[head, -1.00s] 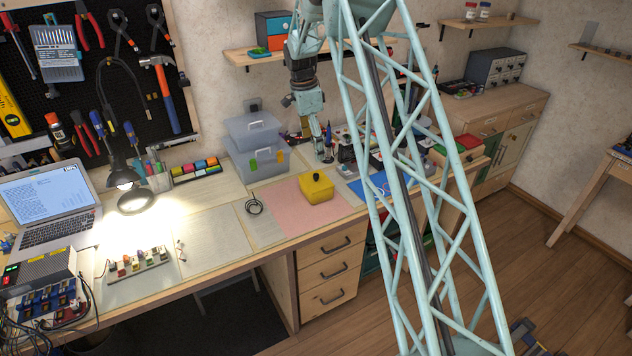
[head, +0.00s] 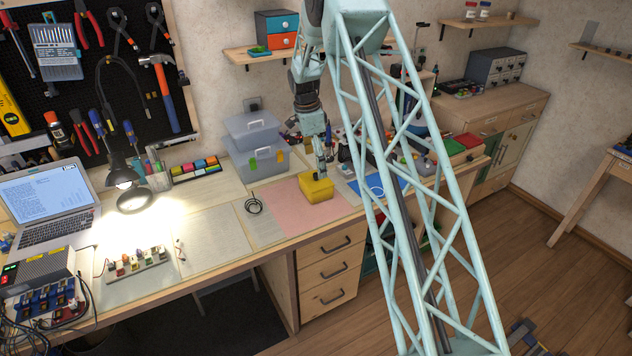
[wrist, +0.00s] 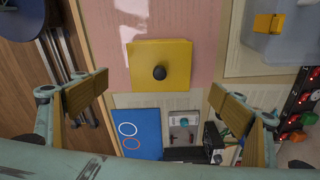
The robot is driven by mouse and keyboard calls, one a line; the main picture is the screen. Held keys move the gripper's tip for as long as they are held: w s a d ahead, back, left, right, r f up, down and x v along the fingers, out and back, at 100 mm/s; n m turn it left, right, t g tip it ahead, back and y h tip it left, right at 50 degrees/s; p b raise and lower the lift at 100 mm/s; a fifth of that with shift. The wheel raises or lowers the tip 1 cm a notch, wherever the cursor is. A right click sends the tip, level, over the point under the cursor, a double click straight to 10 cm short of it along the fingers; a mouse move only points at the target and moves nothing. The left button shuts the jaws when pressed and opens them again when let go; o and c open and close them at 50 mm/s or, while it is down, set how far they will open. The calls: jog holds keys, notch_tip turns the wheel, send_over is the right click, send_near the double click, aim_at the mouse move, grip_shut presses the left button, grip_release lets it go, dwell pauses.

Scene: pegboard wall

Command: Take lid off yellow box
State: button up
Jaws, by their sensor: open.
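The yellow box (head: 317,190) stands on a pink mat (head: 295,210) on the workbench. In the wrist view its yellow lid (wrist: 160,58) is seen from above, with a dark round knob (wrist: 159,72) in the middle. My gripper (head: 321,172) is close above the box in the head view and hides part of the lid there. In the wrist view my gripper (wrist: 158,95) is open, its two fingers wide apart on either side of the knob's line. Nothing is between the fingers, and whether they touch the lid cannot be told.
A blue mat with rings (wrist: 137,133) lies beside the pink mat. Grey storage boxes (head: 255,145) stand behind and left of the yellow box. The pink mat's left part is clear.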

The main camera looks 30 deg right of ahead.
aim_at(316, 174)
jog(key=shift+f, duration=0.3)
jog(key=shift+s+a+f, duration=0.1)
jog(key=shift+f, duration=1.4)
jog(key=shift+f+b, duration=0.35)
jog(key=shift+f, duration=0.6)
jog(key=shift+s+f, duration=0.1)
jog(key=c, duration=3.1)
